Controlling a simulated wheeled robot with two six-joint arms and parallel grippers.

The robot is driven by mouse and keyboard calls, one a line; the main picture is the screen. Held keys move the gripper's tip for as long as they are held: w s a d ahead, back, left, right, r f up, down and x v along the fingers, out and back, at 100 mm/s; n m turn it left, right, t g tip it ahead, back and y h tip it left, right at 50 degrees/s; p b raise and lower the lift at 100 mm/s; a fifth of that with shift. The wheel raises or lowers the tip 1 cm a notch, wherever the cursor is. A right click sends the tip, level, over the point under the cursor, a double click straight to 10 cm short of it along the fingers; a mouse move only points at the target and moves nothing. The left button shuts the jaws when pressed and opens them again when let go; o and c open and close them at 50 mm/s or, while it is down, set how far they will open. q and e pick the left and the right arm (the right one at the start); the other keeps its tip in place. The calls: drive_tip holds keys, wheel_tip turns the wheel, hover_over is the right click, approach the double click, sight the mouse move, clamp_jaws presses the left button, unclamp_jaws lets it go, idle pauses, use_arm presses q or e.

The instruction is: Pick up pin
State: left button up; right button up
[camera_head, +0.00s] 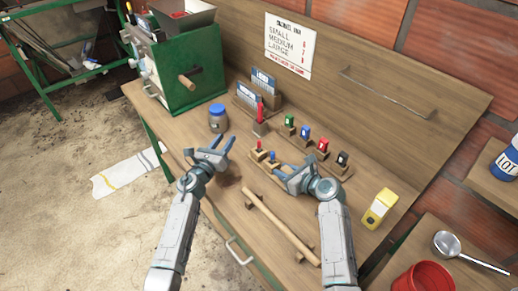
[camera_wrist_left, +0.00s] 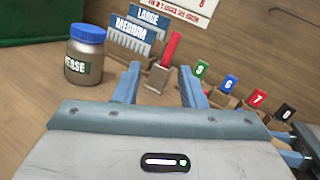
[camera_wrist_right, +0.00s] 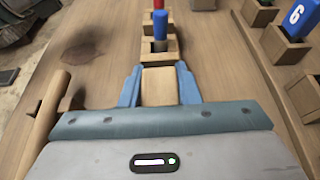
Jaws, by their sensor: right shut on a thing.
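A red pin (camera_head: 259,146) and a blue pin (camera_head: 272,155) stand upright in a row of small wooden holders on the bench. In the right wrist view the blue pin (camera_wrist_right: 160,26) stands just beyond my fingertips, with the red one behind it. My right gripper (camera_wrist_right: 158,78) has its fingers on both sides of the nearest wooden block (camera_wrist_right: 158,88) of that row and is shut on it. No pin shows between those fingers. My left gripper (camera_head: 211,148) is open and empty above the bench, left of the pin row.
A blue-lidded jar (camera_head: 218,118) stands beyond my left gripper. Behind the pins are a red stick in a holder (camera_head: 260,117) and several coloured numbered tags (camera_head: 306,132). A wooden rod (camera_head: 270,218) lies near the front edge. A yellow box (camera_head: 379,209) stands at right.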

sight(258, 143)
use_arm(q)
drive_tip(key=s+d+f+m+g+h, duration=0.2)
drive_tip(key=s+m, duration=0.1)
drive_tip(key=s+d+f+m+g+h, duration=0.1)
drive_tip(key=shift+s+d+f+m, duration=0.1)
drive_tip(key=shift+s+d+m, duration=0.25)
drive_tip(key=shift+s+m, duration=0.05)
drive_tip(key=shift+d+f+h, duration=0.15)
drive_tip(key=shift+d+h, duration=0.15)
drive_tip(key=shift+h, duration=0.1)
drive_tip(key=x, duration=1.1)
drive_tip(key=shift+d+f, duration=0.2)
drive_tip(key=shift+d, duration=0.2)
clamp_jaws()
